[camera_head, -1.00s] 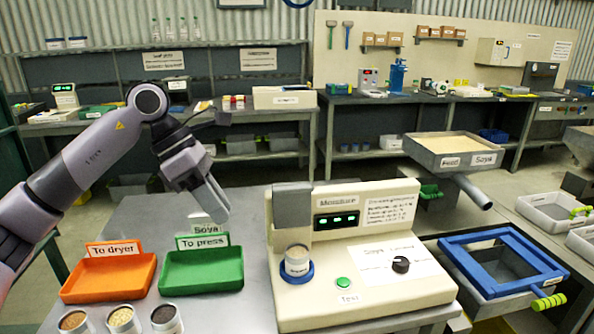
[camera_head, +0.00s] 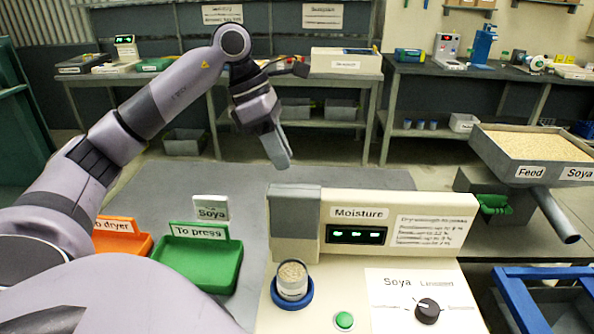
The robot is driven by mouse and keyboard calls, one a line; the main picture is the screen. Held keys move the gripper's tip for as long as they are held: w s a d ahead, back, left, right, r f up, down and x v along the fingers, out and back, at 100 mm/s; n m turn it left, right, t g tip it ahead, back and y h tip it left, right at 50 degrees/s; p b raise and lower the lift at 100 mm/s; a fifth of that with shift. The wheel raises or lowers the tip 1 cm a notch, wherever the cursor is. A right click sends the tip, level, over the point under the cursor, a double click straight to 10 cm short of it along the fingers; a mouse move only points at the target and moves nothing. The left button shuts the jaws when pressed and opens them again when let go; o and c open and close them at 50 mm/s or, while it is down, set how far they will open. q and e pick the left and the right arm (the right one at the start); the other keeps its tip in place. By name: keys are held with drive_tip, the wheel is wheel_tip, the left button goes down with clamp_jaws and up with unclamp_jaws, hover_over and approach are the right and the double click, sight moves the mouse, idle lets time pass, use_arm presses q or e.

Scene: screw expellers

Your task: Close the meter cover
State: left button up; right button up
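The beige moisture meter (camera_head: 346,273) stands on the grey bench. Its grey cover (camera_head: 294,228) stands upright at the meter's back left, above the cup well, so the meter is open. A clear cup of pale grain (camera_head: 292,280) sits in the blue ring of the well. My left gripper (camera_head: 280,152) hangs above and behind the cover in the picture, fingers pointing down. It appears apart from the cover and holds nothing visible. Its fingers are seen nearly edge-on, so their gap cannot be judged. My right gripper is not in view.
The green To press tray (camera_head: 203,262) and orange To dryer tray (camera_head: 121,245) lie left of the meter. A Feed Soya hopper (camera_head: 535,146) and a blue frame (camera_head: 517,298) are at the right. A green button and black knob are on the meter's front.

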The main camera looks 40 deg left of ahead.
sight(295, 210)
use_arm(q)
drive_tip(key=x, duration=0.5)
drive_tip(key=shift+d+f, duration=0.1)
clamp_jaws()
